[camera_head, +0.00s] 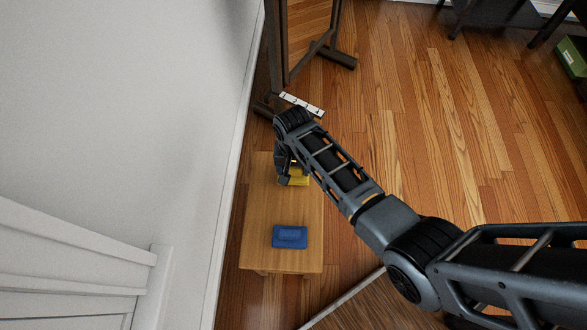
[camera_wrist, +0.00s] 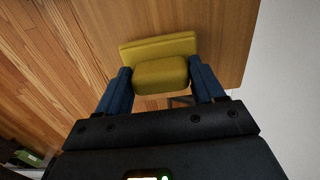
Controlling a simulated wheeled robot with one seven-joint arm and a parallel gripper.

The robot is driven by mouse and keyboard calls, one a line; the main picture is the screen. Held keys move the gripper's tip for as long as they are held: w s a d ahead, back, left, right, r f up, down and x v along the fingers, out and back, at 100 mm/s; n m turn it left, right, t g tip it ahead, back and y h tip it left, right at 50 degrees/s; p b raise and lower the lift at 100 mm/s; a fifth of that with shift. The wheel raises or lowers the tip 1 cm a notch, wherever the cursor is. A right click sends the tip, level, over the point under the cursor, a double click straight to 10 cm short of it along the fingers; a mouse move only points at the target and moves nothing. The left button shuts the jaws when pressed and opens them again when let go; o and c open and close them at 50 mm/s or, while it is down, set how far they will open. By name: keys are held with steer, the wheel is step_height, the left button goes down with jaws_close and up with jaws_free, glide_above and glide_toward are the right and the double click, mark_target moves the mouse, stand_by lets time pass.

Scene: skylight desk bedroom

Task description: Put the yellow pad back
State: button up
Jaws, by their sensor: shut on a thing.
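The yellow pad (camera_head: 299,179) is at the far part of a small wooden bench (camera_head: 260,222), partly hidden by my gripper (camera_head: 284,179). In the wrist view the yellow pad (camera_wrist: 160,76) has a thick rounded block and a wider flat part behind it. My gripper (camera_wrist: 161,88) has its two blue fingers on either side of the block, shut on it. I cannot tell whether the pad touches the bench top. A blue pad (camera_head: 290,237) of similar form lies on the near part of the bench.
A white wall (camera_head: 130,100) runs close along the bench's left side. A dark wooden stand (camera_head: 278,60) and a black-and-white strip (camera_head: 302,105) are beyond the bench. A green box (camera_head: 572,58) is at far right. The wooden floor (camera_head: 450,130) to the right is clear.

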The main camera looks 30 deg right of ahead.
steer(key=shift+f, duration=0.6)
steer(key=o, duration=0.9)
step_height(320, 180, up, 12)
steer(key=shift+p, duration=1.05)
